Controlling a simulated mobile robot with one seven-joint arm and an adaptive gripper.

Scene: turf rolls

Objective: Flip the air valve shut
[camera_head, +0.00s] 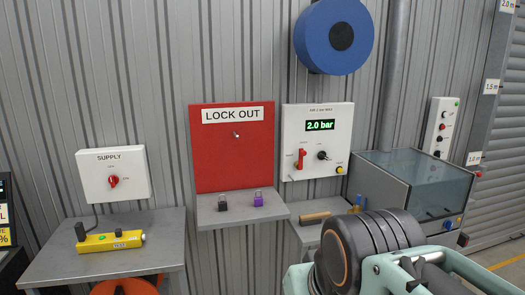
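The white air panel (317,112) is on the corrugated wall, right of centre, with a green display (320,126) reading 2.0 bar. The red valve lever (302,158) is on its lower left and stands roughly upright. The small labels beside the lever are too small to read. A dark knob (322,155) is right of the lever, and a yellow button (339,170) is at the lower right. My arm shows at the bottom right, below and right of the panel. My gripper's fingers are not visible.
A red LOCK OUT board (232,155) hangs left of the panel, above a shelf (240,215) with a black and a purple padlock. A clear-lidded box (410,180) stands at right. A SUPPLY box (114,175) and a yellow tester (110,241) are at left. A blue reel (318,40) hangs above.

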